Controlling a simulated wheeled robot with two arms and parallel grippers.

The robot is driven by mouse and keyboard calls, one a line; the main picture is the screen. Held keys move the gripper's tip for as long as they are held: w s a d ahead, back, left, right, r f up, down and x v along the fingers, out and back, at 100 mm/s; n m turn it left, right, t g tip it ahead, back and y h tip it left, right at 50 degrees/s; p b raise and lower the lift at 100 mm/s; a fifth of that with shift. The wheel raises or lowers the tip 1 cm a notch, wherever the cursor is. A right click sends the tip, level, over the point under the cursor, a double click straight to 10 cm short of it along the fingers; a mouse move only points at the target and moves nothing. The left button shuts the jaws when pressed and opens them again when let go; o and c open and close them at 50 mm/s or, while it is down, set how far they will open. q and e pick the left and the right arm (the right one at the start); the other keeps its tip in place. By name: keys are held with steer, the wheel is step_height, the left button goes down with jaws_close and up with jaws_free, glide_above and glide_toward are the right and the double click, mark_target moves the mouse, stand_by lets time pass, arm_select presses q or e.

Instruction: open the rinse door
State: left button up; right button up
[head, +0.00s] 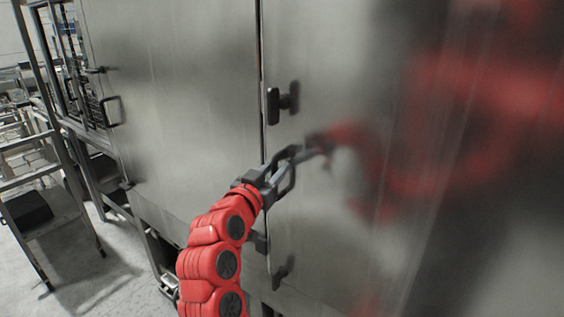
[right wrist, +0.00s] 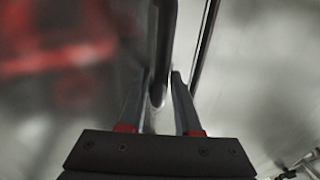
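The steel door (head: 330,60) fills the right of the head view, to the right of a dark vertical seam (head: 262,60). It carries a black handle (head: 285,98) near the seam and a second black fitting (head: 281,274) lower down. My right gripper (head: 295,163) is open close to the door, below the upper handle. In the right wrist view, a dark rounded bar (right wrist: 164,45), seemingly the handle, extends between the fingertips of the gripper (right wrist: 161,82). I cannot tell whether the fingers touch it. The door looks shut. My left gripper is not seen.
Metal frames and a dark box (head: 27,209) stand at the left. Bare floor (head: 95,285) shows at lower left. Blurred red on the door is a reflection.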

jaws_close()
stand_by(1.4)
